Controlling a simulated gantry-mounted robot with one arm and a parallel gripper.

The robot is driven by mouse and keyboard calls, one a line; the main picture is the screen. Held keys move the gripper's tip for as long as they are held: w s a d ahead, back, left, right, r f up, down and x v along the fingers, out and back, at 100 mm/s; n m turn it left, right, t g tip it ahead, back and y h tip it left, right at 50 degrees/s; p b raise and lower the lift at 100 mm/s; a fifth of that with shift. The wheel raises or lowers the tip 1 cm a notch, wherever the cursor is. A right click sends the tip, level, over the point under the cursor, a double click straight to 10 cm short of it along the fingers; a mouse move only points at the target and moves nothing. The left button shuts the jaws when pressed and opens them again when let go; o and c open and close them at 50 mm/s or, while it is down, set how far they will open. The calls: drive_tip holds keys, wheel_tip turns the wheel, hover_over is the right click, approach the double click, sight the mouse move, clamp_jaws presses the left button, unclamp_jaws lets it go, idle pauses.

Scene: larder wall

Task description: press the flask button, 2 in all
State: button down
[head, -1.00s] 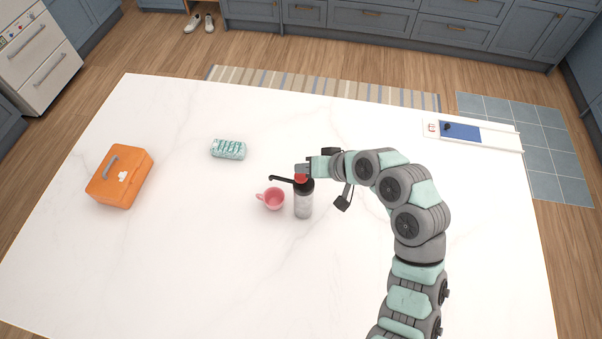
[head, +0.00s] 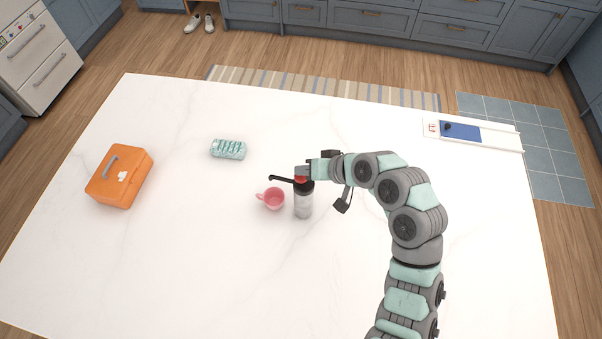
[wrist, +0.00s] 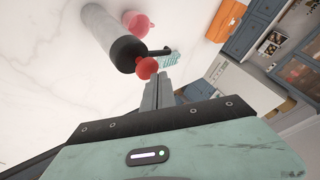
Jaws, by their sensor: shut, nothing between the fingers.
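The flask (head: 303,206) stands upright on the white table, with a grey body, a black top and a black spout pointing left. Its red button (head: 301,179) is on top; the button also shows in the wrist view (wrist: 147,67). A pink cup (head: 273,199) stands at the left of the flask, near the spout's end. My gripper (head: 302,170) is shut and empty, its fingertips at the red button. In the wrist view the fingertips (wrist: 158,84) are close by the button; I cannot tell whether they touch it.
A teal patterned item (head: 228,149) lies at the back left of the cup. An orange case (head: 120,177) stands at the far left. A white tray with a blue patch (head: 462,132) lies at the back right. The front left of the table is clear.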

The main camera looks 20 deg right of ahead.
sight(304, 177)
drive_tip(key=shift+f+b, duration=0.4)
drive_tip(key=shift+f, duration=0.55)
idle(0.5)
drive_tip(key=shift+r, duration=0.1)
drive_tip(key=shift+r+p, duration=1.1)
drive_tip(key=shift+r, duration=0.25)
wheel_tip(304, 177, up, 5)
drive_tip(key=p, duration=0.4)
drive_tip(key=shift+r, duration=0.1)
idle(2.2)
